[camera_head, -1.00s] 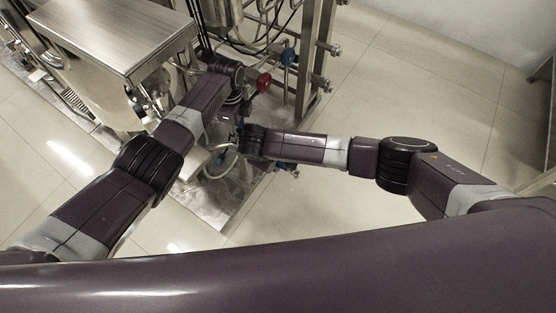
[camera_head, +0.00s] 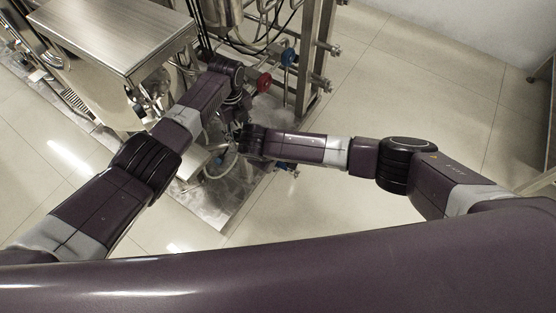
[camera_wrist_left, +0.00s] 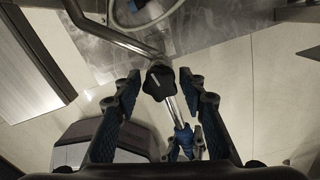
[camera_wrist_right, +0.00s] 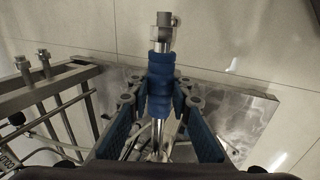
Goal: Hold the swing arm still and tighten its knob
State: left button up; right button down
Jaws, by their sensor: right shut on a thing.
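The black lobed knob (camera_wrist_left: 158,82) sits on the metal swing arm (camera_wrist_left: 118,38) in the left wrist view. My left gripper (camera_wrist_left: 161,80) is open, with its fingertips on either side of the knob and a visible gap to it. The swing arm's blue sleeve (camera_wrist_right: 160,85) shows upright in the right wrist view. My right gripper (camera_wrist_right: 160,93) is shut on this blue sleeve. In the head view, the knob and sleeve are largely hidden by my arms and too small to make out.
A steel cabinet (camera_head: 118,35) stands left of my left arm. A steel frame (camera_head: 318,60) with pipes, a red valve handle (camera_head: 264,82) and a blue one (camera_head: 289,57) stands behind. Tiled floor (camera_head: 420,100) is clear at right.

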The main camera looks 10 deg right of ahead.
pick_arm(q)
jog(key=shift+n, duration=1.7)
jog(key=shift+n, duration=0.3)
jog(key=shift+c, duration=0.4)
jog(key=c, duration=0.9)
jog(key=shift+o, duration=0.2)
jog(key=shift+m, duration=0.6)
jog(key=o, duration=1)
jog(key=shift+c, duration=0.2)
